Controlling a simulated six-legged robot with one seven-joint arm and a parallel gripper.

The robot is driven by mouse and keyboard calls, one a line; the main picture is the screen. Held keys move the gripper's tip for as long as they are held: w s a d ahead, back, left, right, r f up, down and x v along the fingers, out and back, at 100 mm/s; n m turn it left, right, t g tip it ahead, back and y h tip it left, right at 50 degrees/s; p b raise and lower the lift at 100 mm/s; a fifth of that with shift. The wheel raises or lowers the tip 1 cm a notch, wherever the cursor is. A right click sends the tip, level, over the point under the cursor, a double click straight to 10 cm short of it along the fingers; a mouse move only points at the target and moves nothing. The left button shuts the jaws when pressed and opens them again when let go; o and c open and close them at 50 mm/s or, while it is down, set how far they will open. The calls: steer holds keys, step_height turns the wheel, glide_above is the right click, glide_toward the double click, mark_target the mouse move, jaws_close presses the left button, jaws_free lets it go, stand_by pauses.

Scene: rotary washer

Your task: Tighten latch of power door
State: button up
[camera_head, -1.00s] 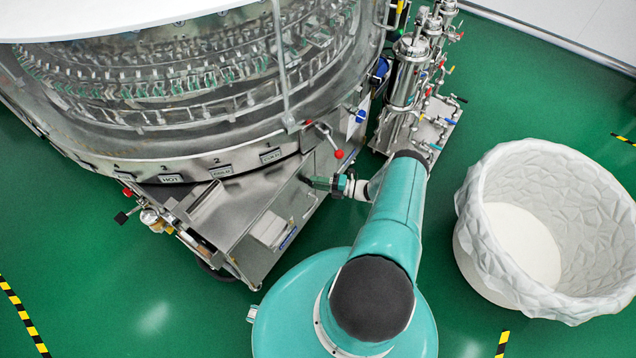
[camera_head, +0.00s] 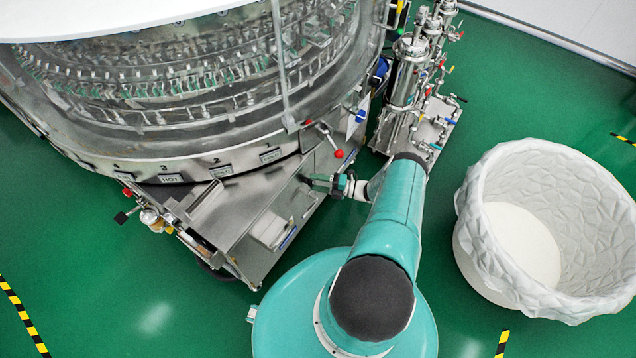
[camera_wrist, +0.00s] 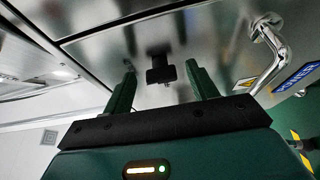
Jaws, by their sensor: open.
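The latch (camera_wrist: 160,70) is a small black fitting on a shiny metal panel, the power door (camera_wrist: 215,42), in the wrist view. My gripper (camera_wrist: 162,80) is open, with one green finger on each side of the latch. I cannot tell whether either finger touches it. A blue label reading "POWER" (camera_wrist: 297,78) is on the panel at the right. In the head view my gripper (camera_head: 318,183) is at the front of the washer's lower metal cabinet (camera_head: 245,205). The latch is too small or hidden to make out there.
A bent metal handle (camera_wrist: 268,55) stands out from the panel right of my fingers. A red-knobbed lever (camera_head: 338,154) is above my gripper. Piping and a filter unit (camera_head: 410,75) stand behind, and a large white basket (camera_head: 550,230) stands at the right.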

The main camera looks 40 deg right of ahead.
steer(key=shift+s, duration=0.1)
steer(key=v, duration=1.3)
steer(key=shift+s+d, duration=0.25)
